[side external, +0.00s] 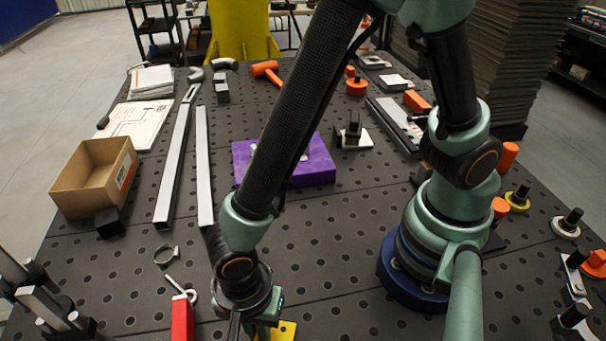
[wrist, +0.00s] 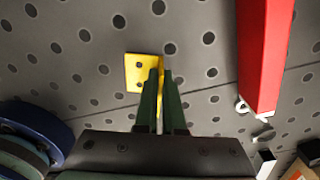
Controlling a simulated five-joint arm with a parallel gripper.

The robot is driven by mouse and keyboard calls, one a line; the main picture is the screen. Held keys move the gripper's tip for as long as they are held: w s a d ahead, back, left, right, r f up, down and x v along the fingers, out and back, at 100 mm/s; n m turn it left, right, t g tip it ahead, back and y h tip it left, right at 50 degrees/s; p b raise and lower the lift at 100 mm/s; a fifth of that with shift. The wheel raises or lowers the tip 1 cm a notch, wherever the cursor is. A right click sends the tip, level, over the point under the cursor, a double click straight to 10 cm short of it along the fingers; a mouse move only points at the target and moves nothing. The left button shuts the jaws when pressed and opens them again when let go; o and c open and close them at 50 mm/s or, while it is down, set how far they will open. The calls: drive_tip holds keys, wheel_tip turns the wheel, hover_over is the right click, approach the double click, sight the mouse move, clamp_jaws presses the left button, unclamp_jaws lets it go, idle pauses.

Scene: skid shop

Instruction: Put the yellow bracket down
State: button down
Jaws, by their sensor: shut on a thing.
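The yellow bracket (wrist: 137,72) shows in the wrist view between and beside the tips of my gripper (wrist: 160,76). My gripper is shut on it. One flat plate with small holes sticks out to the left of the fingers, and the fingers hide part of the rest. In the side view only a piece of the yellow bracket (side external: 287,331) shows at the bottom edge, beside my wrist. The bracket is over the dark perforated table (side external: 340,240). I cannot tell whether it touches the table or hangs just above it.
A red bar-shaped tool (side external: 183,321) with a metal ring end lies left of my wrist, also in the wrist view (wrist: 265,55). A metal clamp ring (side external: 167,256), cardboard box (side external: 80,200) and purple block (side external: 315,172) stand farther off. Bare table lies around the bracket.

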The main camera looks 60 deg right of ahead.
drive_tip(key=c, duration=1)
unclamp_jaws()
wheel_tip(320, 180, up, 12)
drive_tip(key=w+d+r+n+t+y, duration=0.2)
drive_tip(key=w+d+r+n, duration=0.4)
drive_tip(key=w+d, duration=0.4)
drive_tip(key=d+r+n+t, duration=0.1)
drive_tip(key=d+n, duration=0.1)
drive_tip(key=d, duration=0.3)
drive_tip(key=d+r+n+t+h, duration=0.1)
drive_tip(key=d+r+n, duration=0.1)
drive_tip(key=d, duration=0.4)
drive_tip(key=d+r+n+t, duration=0.1)
drive_tip(key=d+r+n, duration=0.1)
drive_tip(key=d, duration=0.4)
drive_tip(key=shift+w+r+n+t+h, duration=0.3)
drive_tip(key=shift+n+t, duration=0.1)
drive_tip(key=shift+n, duration=0.3)
drive_tip(key=shift+a, duration=0.1)
